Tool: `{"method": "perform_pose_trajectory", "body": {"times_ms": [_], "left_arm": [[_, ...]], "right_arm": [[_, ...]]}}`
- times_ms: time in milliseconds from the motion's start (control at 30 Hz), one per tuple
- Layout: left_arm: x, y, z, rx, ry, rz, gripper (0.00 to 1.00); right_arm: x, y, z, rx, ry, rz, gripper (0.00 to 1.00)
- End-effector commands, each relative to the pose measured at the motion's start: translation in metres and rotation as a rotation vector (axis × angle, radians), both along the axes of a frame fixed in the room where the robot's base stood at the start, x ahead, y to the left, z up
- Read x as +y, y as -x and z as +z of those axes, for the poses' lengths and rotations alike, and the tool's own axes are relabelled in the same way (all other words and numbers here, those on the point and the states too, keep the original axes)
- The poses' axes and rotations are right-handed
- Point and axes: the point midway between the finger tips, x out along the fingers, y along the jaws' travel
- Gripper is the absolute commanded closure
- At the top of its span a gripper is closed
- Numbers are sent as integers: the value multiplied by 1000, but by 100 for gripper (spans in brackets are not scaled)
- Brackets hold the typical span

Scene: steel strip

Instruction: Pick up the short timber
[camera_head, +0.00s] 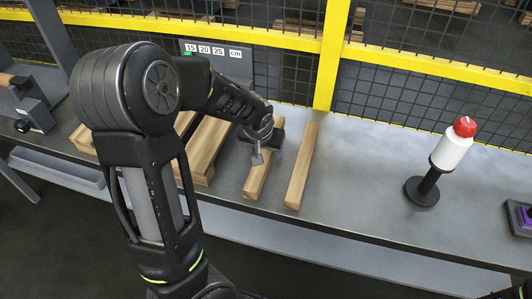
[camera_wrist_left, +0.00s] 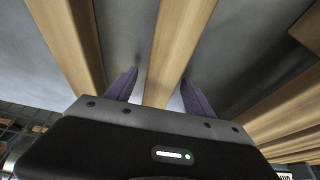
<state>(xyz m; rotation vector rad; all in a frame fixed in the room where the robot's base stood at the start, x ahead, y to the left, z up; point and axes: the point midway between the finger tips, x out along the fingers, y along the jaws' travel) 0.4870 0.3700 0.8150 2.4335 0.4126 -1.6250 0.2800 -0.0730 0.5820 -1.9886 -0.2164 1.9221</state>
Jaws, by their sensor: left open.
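Several pale timbers lie side by side on the grey steel bench. My left gripper (camera_head: 257,156) is over a narrow timber (camera_head: 258,184), with a separate timber (camera_head: 301,170) to its right. In the left wrist view the purple fingers (camera_wrist_left: 158,78) are open, one on each side of the middle timber (camera_wrist_left: 182,35), with visible gaps. Another timber (camera_wrist_left: 72,38) lies left there, and more lie to the right. The gripper hides part of the timber under it, so I cannot tell for sure which timber is shortest.
A wider timber (camera_head: 207,150) and others stand left, partly behind my arm. A sign (camera_head: 212,50) reads 15, 20, 25 cm, with green under 15. Yellow-framed mesh (camera_head: 430,65) runs behind. The bench between timbers and post is clear.

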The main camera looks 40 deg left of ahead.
Motion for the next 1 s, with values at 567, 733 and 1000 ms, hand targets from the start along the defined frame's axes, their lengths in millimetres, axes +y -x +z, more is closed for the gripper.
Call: {"method": "perform_pose_trajectory", "body": {"times_ms": [567,733,1000], "left_arm": [[0,0,0,1,0,-1,59],[0,0,0,1,0,-1,73],[0,0,0,1,0,-1,95]], "right_arm": [[0,0,0,0,0,0,55],[0,0,0,0,0,0,55],[0,0,0,0,0,0,55]]}}
